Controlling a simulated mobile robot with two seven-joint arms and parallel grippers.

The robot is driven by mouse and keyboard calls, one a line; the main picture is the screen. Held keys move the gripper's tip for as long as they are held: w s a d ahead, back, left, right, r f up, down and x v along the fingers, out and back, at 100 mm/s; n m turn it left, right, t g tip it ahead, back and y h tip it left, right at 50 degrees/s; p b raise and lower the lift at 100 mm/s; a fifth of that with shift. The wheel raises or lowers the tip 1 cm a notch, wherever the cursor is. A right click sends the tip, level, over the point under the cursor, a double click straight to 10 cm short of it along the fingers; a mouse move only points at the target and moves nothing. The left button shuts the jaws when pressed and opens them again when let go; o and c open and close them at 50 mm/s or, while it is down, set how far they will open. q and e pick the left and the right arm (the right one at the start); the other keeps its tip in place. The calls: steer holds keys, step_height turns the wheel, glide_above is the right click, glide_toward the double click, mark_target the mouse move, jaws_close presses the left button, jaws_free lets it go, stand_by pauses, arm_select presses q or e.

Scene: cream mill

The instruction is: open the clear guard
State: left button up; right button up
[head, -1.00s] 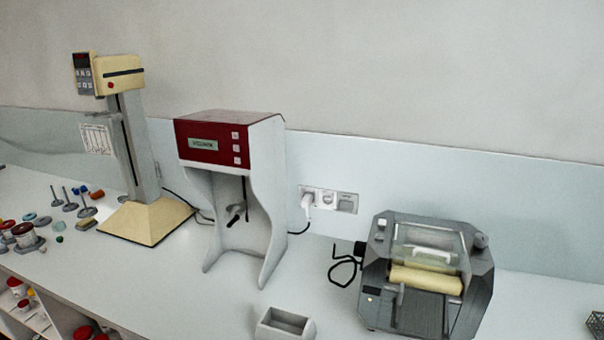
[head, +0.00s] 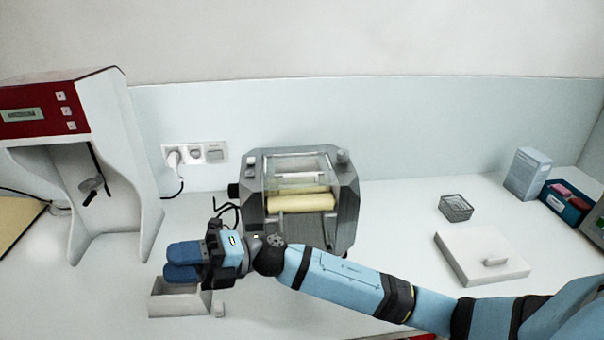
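The clear guard (head: 296,164) is a see-through panel on the grey roller mill (head: 347,205), in the middle of the head view. It has a pale handle bar and sits over and behind the cream rollers (head: 300,204). It appears to be down. My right gripper (head: 168,262) is in front and to the left of the mill, above a small white open box, apart from the guard. Its two blue fingers lie close together and point left; the gap between them is hard to judge. My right forearm crosses in front of the mill's lower front. My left gripper is not in view.
The white open box (head: 166,303) stands below my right gripper, with a small white block (head: 220,310) beside it. A red and white machine (head: 125,170) stands to the left.

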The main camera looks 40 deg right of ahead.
steer(key=r+n+g+h, duration=0.1)
steer(key=n+g+h, duration=0.1)
steer(key=n+g, duration=0.25)
steer(key=n+t+h+b, duration=0.4)
steer(key=n+h, duration=0.4)
steer(key=h, duration=1.3)
glide_toward(302, 175)
steer(key=shift+g, duration=0.25)
steer(key=x, duration=0.2)
steer(key=p+x, duration=0.1)
steer(key=x, duration=0.5)
steer(key=shift+w+d, duration=0.15)
steer(key=shift+w, duration=0.2)
jaws_close()
